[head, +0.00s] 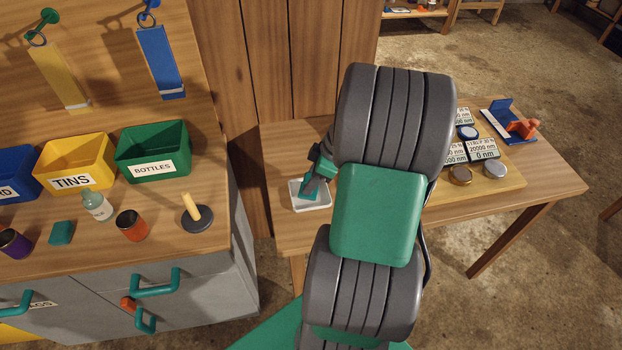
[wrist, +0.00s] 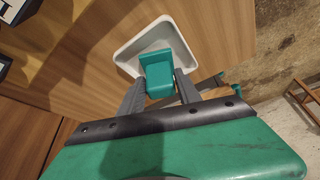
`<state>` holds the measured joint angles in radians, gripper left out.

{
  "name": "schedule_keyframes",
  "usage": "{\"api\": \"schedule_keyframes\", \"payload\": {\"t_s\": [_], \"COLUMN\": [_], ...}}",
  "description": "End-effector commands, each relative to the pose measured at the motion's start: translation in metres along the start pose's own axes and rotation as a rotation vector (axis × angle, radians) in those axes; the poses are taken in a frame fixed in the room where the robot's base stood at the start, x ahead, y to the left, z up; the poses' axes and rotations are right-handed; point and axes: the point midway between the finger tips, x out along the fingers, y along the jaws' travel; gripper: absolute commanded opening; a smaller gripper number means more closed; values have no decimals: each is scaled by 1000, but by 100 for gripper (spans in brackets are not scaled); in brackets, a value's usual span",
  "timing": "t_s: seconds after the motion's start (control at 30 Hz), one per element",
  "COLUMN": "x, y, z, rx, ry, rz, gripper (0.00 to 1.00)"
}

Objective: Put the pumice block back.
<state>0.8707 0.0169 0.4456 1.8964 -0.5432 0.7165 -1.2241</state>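A teal block, apparently the pumice block (wrist: 158,70), is between the two dark fingers of my gripper (wrist: 160,84) in the wrist view. Both fingers touch its sides, so my gripper appears shut on it. The block is over or in a shallow white dish (wrist: 183,52), inside its rim. I cannot tell whether it touches the dish floor. In the head view, the block (head: 308,188) and my gripper (head: 312,184) show small at the white dish (head: 312,208), left of my arm. My arm hides part of the table behind.
The dish stands on a wooden table (head: 285,228). Labelled boxes (head: 484,149), round lids (head: 460,176) and a blue-and-orange tool (head: 512,122) are at its right. The left bench holds yellow (head: 48,163) and green (head: 170,132) bins, jars (head: 131,226) and another flat teal piece (head: 61,232).

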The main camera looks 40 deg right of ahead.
Motion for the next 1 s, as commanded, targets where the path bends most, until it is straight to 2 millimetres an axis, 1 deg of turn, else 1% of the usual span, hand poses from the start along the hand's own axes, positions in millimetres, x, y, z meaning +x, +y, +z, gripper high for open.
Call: {"api": "schedule_keyframes", "payload": {"t_s": [0.03,0.2,0.43,0.57,0.67,0.8,0.9,1.0], "x": [-1,-1,-2,-12,-34,-72,-96,-114], "y": [0,0,0,1,2,2,2,1], "z": [0,0,-1,-1,-1,0,-1,-1], "rx": [0,0,0,1,0,2,2,1], "ry": [0,0,0,0,-1,0,-1,0], "rz": [0,0,0,3,7,7,6,2], "gripper": [45,58,58,58,58,58,58,58]}}
